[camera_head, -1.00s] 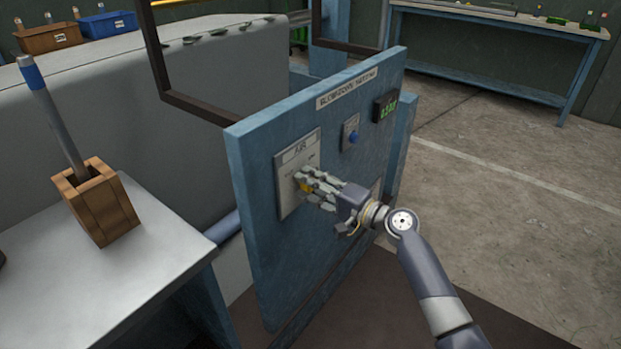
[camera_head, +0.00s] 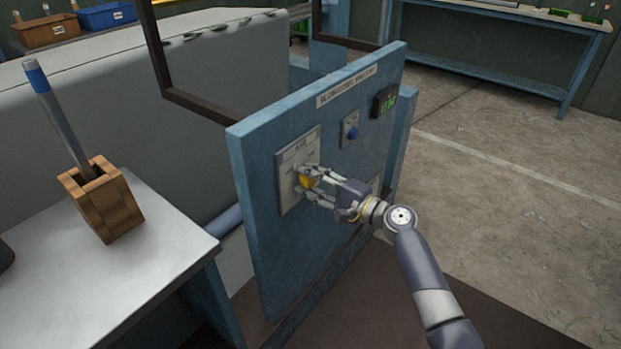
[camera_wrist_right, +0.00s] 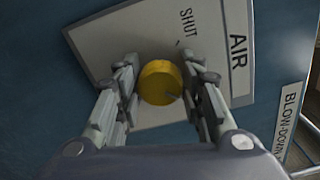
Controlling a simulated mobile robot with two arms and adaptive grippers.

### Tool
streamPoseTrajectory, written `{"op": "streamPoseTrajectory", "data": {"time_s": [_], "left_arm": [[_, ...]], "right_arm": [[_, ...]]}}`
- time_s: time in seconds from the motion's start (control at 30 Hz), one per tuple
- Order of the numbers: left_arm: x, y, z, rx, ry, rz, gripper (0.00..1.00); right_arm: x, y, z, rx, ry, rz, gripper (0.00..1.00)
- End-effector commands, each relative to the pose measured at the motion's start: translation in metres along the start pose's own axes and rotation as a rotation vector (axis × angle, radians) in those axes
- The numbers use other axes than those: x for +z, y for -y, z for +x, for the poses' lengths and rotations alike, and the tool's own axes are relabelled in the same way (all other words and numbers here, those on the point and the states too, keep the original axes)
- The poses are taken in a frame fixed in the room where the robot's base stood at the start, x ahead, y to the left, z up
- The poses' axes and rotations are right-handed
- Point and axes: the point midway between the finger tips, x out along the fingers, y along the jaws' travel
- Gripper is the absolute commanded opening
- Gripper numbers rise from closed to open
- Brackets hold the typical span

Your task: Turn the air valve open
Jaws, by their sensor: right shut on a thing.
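The air valve is a round yellow knob (camera_head: 306,181) on a grey plate labelled AIR (camera_head: 287,201), mounted on a blue upright panel. My right gripper (camera_head: 304,183) is at the plate, with its fingers on both sides of the knob and shut on it. In the right wrist view the yellow knob (camera_wrist_right: 160,82) sits between the two fingers (camera_wrist_right: 160,88), and the word SHUT shows on the plate (camera_wrist_right: 150,30) above it. The OPEN marking cannot be made out, and the fingers hide part of the plate. My left gripper is not in view.
A grey table (camera_head: 60,270) with a wooden holder (camera_head: 103,203) stands left. Concrete floor (camera_head: 500,200) is clear at right.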

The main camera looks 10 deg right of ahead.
Motion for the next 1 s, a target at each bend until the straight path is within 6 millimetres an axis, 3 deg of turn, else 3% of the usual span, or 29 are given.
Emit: {"op": "streamPoseTrajectory", "data": {"time_s": [0.17,0.2,0.27,0.67,0.87,1.0], "left_arm": [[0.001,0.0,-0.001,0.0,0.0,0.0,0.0],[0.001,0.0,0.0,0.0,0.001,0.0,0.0],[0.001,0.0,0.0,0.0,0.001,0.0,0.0],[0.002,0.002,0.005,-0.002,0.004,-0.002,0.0],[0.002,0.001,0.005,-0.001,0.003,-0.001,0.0],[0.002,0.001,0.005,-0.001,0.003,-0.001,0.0]], "right_arm": [[0.002,0.002,0.001,-0.003,0.005,0.002,0.12],[0.002,0.002,0.001,-0.003,0.005,0.002,0.44],[0.002,0.002,0.001,-0.003,0.005,0.001,0.56],[0.0,0.0,-0.004,-0.001,0.0,0.0,0.56],[0.001,0.0,-0.034,0.0,0.0,-0.002,0.56],[0.001,0.0,-0.066,0.002,0.0,-0.003,0.56]]}}
